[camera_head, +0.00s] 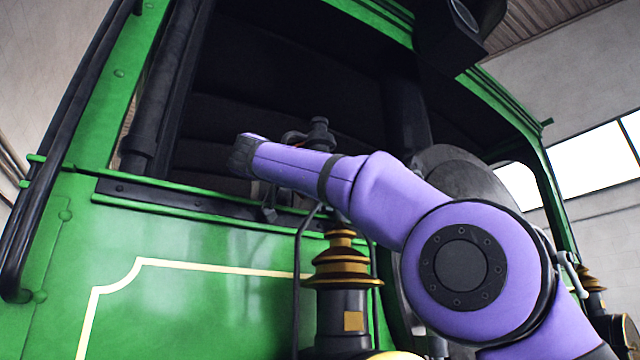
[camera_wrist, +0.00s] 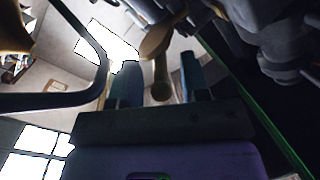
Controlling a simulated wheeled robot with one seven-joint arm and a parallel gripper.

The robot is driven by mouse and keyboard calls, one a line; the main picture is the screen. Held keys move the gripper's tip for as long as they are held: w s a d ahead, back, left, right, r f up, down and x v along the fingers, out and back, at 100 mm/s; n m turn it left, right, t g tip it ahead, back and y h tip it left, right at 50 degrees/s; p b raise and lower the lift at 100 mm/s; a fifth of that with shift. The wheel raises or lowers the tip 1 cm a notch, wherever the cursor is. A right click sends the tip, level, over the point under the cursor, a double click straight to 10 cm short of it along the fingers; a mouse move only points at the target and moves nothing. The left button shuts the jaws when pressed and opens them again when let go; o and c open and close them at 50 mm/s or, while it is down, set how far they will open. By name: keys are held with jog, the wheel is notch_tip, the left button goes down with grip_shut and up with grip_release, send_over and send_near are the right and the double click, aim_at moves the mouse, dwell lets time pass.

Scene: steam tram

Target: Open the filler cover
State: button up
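My gripper (camera_wrist: 160,82) shows in the wrist view with its two dark bluish fingers apart. A brown rounded stem (camera_wrist: 160,85) shows between the fingers with gaps on both sides, and a tan paddle-shaped piece (camera_wrist: 162,38) lies just beyond. I cannot tell whether these belong to the filler cover. In the head view, a dark capped fitting (camera_head: 319,132) with a brownish part beside it stands behind my purple arm, at the cab opening. My fingers cannot be made out in that view. The filler cover is not clearly identifiable.
A green cab panel (camera_head: 190,270) with a black ledge fills the left. A brass-ringed lamp (camera_head: 342,265) stands below my arm. A dark curved rail (camera_wrist: 98,60) passes left of my fingers, and dark fittings (camera_wrist: 285,45) crowd the right of the wrist view.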

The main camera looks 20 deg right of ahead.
jog(key=shift+a, duration=0.15)
jog(key=v, duration=1)
jog(key=shift+a, duration=0.25)
jog(key=shift+s, duration=0.1)
dwell(0.3)
